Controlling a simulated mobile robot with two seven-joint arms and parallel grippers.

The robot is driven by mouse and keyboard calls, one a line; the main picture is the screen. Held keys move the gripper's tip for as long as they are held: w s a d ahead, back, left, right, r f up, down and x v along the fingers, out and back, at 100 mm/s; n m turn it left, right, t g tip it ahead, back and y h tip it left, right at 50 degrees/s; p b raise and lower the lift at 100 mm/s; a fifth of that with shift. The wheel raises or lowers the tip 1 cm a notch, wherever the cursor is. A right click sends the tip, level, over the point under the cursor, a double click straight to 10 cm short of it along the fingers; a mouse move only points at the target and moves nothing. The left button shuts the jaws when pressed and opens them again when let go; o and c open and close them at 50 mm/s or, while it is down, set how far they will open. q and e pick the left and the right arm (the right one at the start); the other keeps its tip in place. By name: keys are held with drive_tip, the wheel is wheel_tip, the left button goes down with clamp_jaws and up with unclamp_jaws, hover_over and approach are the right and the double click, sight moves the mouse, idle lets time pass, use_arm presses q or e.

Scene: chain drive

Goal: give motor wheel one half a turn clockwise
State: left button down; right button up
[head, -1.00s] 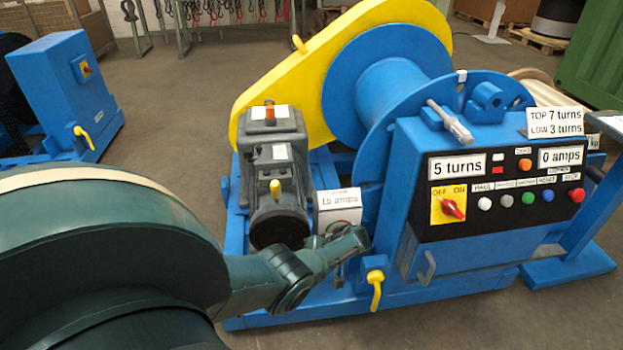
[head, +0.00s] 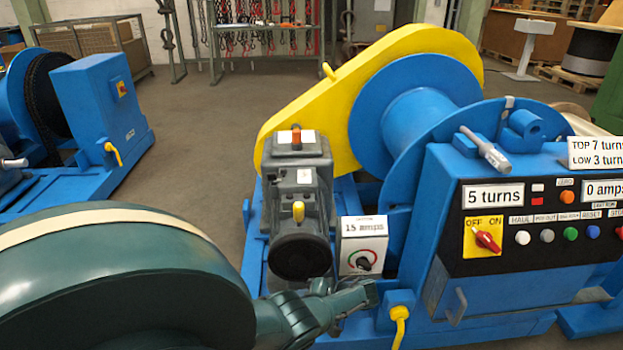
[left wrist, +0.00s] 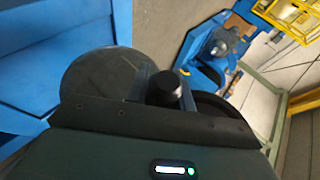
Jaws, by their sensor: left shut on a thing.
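The grey motor (head: 298,185) stands upright at the left of the blue winch, with a round black wheel-like end (head: 301,258) facing me. My left gripper (head: 352,298) is low and to the right of that end, below the 15 amps box (head: 363,246). In the left wrist view, a dark knob (left wrist: 165,90) stands at my shut jaws, between a large dark disc (left wrist: 100,80) and a black rim (left wrist: 215,108). The fingertips and the exact grip on the knob are hidden. My right gripper is out of view.
The control panel (head: 470,250) reads 5 turns and 0 amps and stands just right of my gripper. Another blue machine (head: 100,110) stands at the left; open floor lies between.

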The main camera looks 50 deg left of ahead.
use_arm(q)
drive_tip(key=shift+s+a+r+p, duration=0.45)
drive_tip(key=shift+a+r, duration=0.25)
drive_tip(key=shift+a, duration=0.1)
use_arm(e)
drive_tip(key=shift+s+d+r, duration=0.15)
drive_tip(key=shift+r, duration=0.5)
use_arm(q)
drive_tip(key=shift+r, duration=0.1)
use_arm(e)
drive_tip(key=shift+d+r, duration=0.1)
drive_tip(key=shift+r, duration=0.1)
use_arm(q)
drive_tip(key=c, duration=1.5)
unclamp_jaws()
drive_tip(key=shift+r, duration=0.1)
drive_tip(key=shift+c, duration=0.2)
drive_tip(key=shift+o, duration=0.7)
drive_tip(key=shift+r, duration=0.1)
drive_tip(key=shift+o, duration=1)
drive_tip(key=shift+s+d, duration=0.1)
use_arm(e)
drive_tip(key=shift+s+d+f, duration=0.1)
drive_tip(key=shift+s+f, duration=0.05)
use_arm(q)
drive_tip(key=shift+s+d+f, duration=0.1)
drive_tip(key=shift+f, duration=0.2)
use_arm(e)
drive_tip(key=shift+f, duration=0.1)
